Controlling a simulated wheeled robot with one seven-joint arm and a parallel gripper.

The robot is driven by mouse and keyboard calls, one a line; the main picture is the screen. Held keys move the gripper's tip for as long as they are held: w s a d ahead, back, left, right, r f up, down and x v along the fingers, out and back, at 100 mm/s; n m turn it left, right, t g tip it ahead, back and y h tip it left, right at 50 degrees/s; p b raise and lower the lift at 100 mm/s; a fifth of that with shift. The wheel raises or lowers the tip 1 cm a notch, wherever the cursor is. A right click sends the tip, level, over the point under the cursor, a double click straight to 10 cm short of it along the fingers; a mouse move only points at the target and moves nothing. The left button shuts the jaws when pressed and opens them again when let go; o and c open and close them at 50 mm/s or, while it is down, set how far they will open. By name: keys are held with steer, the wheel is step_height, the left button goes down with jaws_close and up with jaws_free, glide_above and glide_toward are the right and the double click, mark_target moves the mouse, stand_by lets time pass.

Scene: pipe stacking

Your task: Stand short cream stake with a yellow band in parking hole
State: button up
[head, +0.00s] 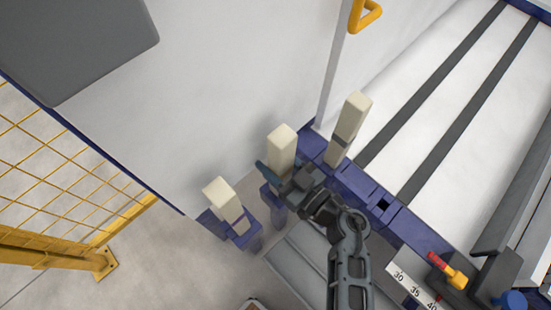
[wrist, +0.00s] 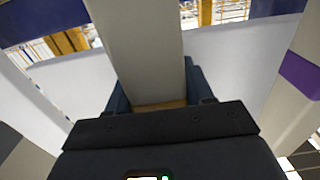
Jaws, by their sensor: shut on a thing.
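My gripper (head: 283,175) is shut on a cream stake (head: 282,146), which stands about upright between its fingers. In the wrist view the stake (wrist: 138,48) rises between the dark blue fingers, and a yellow-tan band (wrist: 160,106) shows low on it, at the jaws. The stake's lower end is hidden behind my gripper in the head view. A blue post (head: 274,206) shows just below it; I cannot tell whether the stake sits in it. A dark square hole (head: 383,205) is open in the blue rail, to the right of my gripper.
A cream stake with a purple band (head: 227,203) stands in a blue holder at left. A taller cream stake with a grey band (head: 348,128) stands at the rail, right of the held one. A white panel (head: 220,80) is close behind. A yellow-handled red tool (head: 447,270) lies at right.

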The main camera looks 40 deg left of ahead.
steer(key=o, duration=1.4)
steer(key=shift+c, duration=0.2)
steer(key=shift+d, duration=0.1)
steer(key=d, duration=0.2)
steer(key=d+p, duration=0.1)
steer(key=d, duration=0.4)
steer(key=shift+s+d+p, duration=0.3)
